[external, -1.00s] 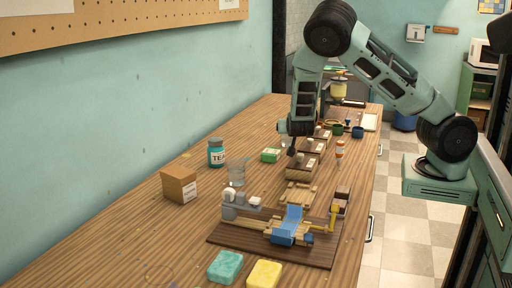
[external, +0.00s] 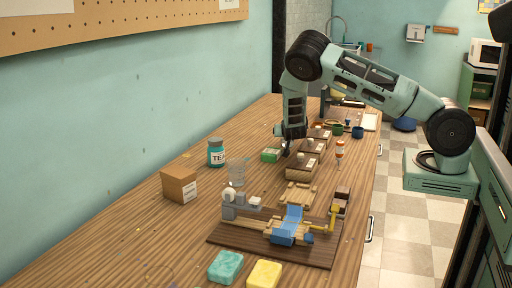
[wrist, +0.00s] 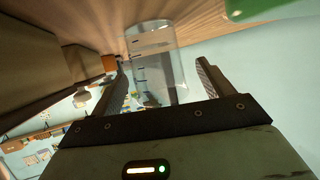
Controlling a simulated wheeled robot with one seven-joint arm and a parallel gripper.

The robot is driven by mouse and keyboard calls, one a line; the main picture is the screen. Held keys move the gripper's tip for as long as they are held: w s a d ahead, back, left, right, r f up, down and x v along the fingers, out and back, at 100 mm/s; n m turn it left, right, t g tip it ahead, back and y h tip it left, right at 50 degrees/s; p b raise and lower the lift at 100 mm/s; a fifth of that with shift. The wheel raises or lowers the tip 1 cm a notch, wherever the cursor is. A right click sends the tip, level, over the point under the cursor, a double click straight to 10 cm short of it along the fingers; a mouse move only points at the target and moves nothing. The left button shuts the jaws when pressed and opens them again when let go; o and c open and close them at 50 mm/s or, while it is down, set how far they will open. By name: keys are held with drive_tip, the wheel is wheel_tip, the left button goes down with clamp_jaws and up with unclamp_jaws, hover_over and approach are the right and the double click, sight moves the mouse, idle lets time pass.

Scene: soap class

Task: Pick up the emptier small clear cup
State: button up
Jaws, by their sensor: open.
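A small clear cup (wrist: 158,62) shows in the wrist view, between and beyond the two fingers of my gripper (wrist: 165,85). It looks see-through, with no clear fill line. The fingers are apart and I cannot tell whether either touches the cup. Another clear cup (external: 237,172) stands on the counter nearer the camera, behind the toy-like assembly. Its fill level is too faint to tell.
A teal tea jar (external: 216,153), a cardboard box (external: 179,185), a wooden board (external: 240,236) and two sponges (external: 226,266) are nearer the camera. The left side of the counter is mostly clear.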

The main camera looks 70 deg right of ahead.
drive_tip(key=shift+w+d+f, duration=0.2)
drive_tip(key=shift+d, duration=0.15)
drive_tip(key=shift+c, duration=0.3)
drive_tip(key=c, duration=1)
drive_tip(key=shift+r, duration=0.1)
